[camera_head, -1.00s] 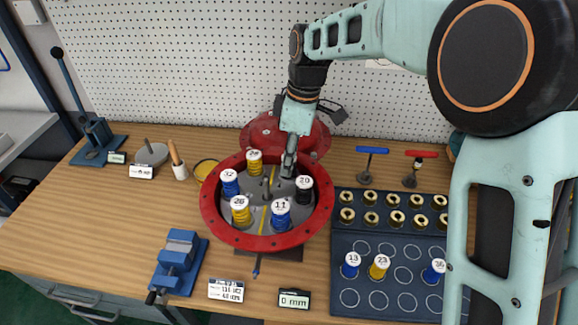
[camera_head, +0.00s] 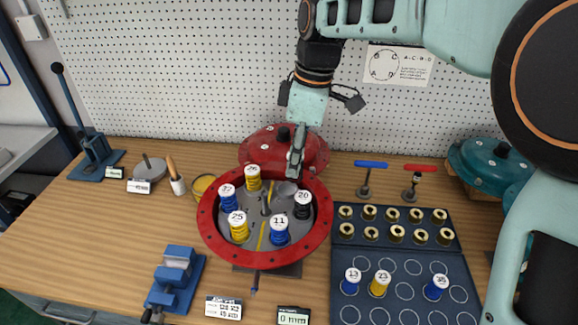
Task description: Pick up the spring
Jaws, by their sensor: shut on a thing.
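My gripper (camera_head: 296,170) points down over the back right of the round red housing (camera_head: 211,237). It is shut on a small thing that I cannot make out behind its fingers. Capped springs stand upright in the housing: yellow 26 (camera_head: 253,181), blue 32 (camera_head: 228,200), yellow 25 (camera_head: 239,230), blue 11 (camera_head: 280,234) and black 20 (camera_head: 302,207). A grey patch (camera_head: 285,189) shows just below the fingers; I cannot tell what it is. Springs 13 (camera_head: 351,283), yellow 23 (camera_head: 379,286) and blue 38 (camera_head: 435,289) stand on the dark tray (camera_head: 400,258).
A red domed cover (camera_head: 262,149) is close behind the housing. Two T-handled tools, blue (camera_head: 371,166) and red (camera_head: 419,169), stand at right. A blue vise (camera_head: 174,277) and small displays are at the front. Brass pieces (camera_head: 395,214) fill the tray's back. My arm covers the right.

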